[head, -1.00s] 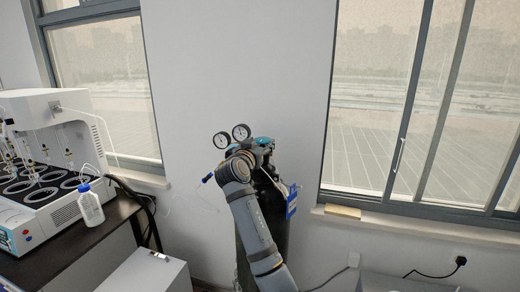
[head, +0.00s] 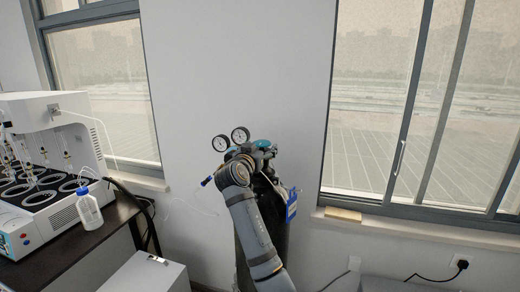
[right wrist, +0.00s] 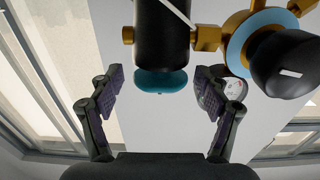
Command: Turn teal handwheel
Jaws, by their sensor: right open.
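The teal handwheel (right wrist: 160,82) is a small rounded teal disc on the end of a black cylindrical part in the right wrist view. It sits near the middle of the picture, between the two dark fingers of my right gripper (right wrist: 163,92). The fingers are spread wide, with clear gaps on both sides, and hold nothing. In the head view a teal part (head: 262,143) shows on top of the dark gas cylinder (head: 277,220). My right arm reaches up in front of the cylinder and hides much of the valve area. My left gripper is out of view.
Two round gauges (head: 240,135) stand on the regulator beside the valve. A blue tag (head: 291,206) hangs on the cylinder. A white distiller (head: 45,165) and a capped bottle (head: 88,208) stand on the dark table at left. Windows flank the white wall.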

